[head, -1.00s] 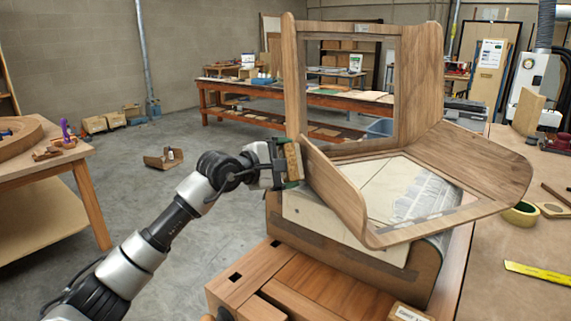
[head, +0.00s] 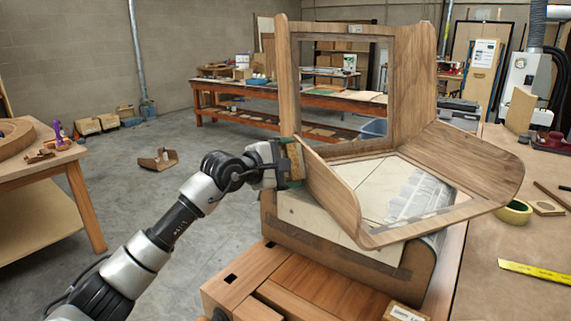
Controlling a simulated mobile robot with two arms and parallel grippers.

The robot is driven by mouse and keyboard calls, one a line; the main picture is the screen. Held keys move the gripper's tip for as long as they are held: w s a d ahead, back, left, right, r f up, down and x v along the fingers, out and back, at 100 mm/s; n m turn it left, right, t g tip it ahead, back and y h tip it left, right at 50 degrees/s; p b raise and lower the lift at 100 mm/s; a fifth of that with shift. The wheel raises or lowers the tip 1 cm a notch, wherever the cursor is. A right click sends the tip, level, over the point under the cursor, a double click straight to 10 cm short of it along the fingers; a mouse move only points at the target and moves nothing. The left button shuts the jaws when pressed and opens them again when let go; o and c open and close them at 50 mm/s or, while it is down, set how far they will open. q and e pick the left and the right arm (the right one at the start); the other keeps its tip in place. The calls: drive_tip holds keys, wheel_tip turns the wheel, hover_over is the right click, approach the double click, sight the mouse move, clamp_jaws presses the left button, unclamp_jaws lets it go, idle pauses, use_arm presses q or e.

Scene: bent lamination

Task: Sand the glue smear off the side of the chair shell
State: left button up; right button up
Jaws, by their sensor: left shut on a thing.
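The chair shell (head: 335,198) is a bent wood-veneer piece with a tall back and raised sides, resting on a block-like form (head: 350,262) on the wooden bench. My left gripper (head: 285,163) is shut on a sanding block (head: 294,161), brown with green edges. The block is at the outer left side of the shell, beside the upright side panel; I cannot tell whether it touches. The glue smear cannot be made out. My right gripper is not in view.
A bench (head: 275,262) carries the form. At right, a worktop (head: 510,285) holds a tape roll (head: 514,211) and a yellow ruler (head: 535,273). A table with curved wood (head: 62,170) stands at left.

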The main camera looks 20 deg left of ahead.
sight(306, 170)
use_arm(q)
drive_tip(key=shift+d, duration=0.1)
drive_tip(key=shift+s+d+b, duration=0.2)
drive_tip(key=shift+s+d, duration=0.3)
drive_tip(key=shift+s, duration=0.3)
drive_tip(key=shift+s+d+b, duration=0.15)
drive_tip(key=shift+s+d, duration=0.35)
drive_tip(key=shift+s, duration=0.3)
drive_tip(key=shift+d, duration=0.15)
drive_tip(key=shift+w+a+r+b, duration=0.1)
drive_tip(key=shift+w+a+b, duration=0.1)
drive_tip(key=shift+w+a, duration=0.5)
drive_tip(key=shift+w+a+b, duration=0.15)
drive_tip(key=shift+w+a, duration=0.25)
drive_tip(key=shift+w, duration=0.55)
drive_tip(key=shift+a, duration=0.1)
drive_tip(key=shift+s+a+b, duration=0.6)
drive_tip(key=shift+s+a, duration=0.25)
drive_tip(key=shift+a, duration=0.3)
drive_tip(key=shift+s+a+b, duration=0.6)
drive_tip(key=shift+s+a, duration=0.25)
drive_tip(key=shift+a, duration=0.3)
